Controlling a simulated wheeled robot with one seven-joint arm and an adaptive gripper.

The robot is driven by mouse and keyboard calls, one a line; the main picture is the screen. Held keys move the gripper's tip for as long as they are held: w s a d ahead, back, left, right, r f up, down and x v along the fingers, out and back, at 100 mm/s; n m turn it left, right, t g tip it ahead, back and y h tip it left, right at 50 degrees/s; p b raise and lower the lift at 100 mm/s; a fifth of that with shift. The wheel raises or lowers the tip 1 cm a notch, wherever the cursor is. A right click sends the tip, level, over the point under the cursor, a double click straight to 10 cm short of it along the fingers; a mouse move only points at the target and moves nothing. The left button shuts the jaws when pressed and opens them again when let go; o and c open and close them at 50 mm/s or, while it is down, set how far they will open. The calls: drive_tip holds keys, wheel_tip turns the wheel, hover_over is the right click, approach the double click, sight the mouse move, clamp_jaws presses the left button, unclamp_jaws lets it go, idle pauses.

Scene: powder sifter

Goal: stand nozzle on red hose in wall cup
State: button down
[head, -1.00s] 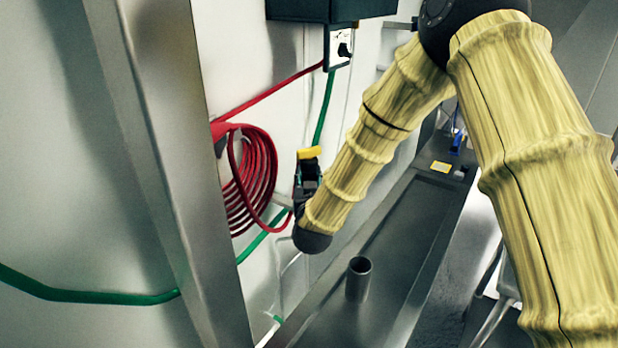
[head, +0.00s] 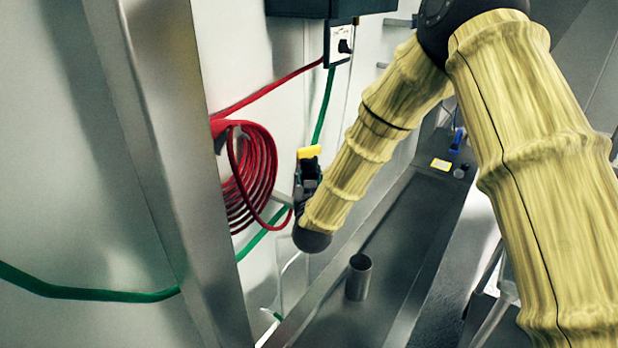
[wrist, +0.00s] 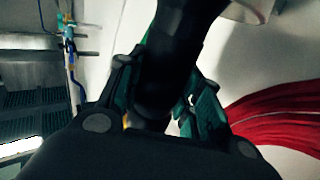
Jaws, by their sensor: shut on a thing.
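My gripper (head: 306,181) is at the wall, just right of the red hose coil (head: 262,165). In the wrist view its green-lined fingers (wrist: 165,100) are closed around a thick black body, the nozzle (wrist: 178,50), which extends up out of the frame. In the head view the nozzle is mostly hidden by the gripper; a yellow piece shows at the top there. A strand of red hose runs from the coil toward the gripper. A grey open-topped cup (head: 359,284) stands upright below and right of the gripper, apart from it.
A steel post (head: 175,165) stands at the left. A green hose (head: 90,292) runs along the wall. A dark box (head: 330,6) and a socket (head: 341,45) are above.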

drive_tip(key=shift+f, duration=0.3)
drive_tip(key=c, duration=0.9)
unclamp_jaws()
drive_tip(key=shift+s, duration=0.15)
drive_tip(key=s, duration=1.1)
drive_tip(key=shift+s+d, duration=0.2)
drive_tip(key=shift+s, duration=0.2)
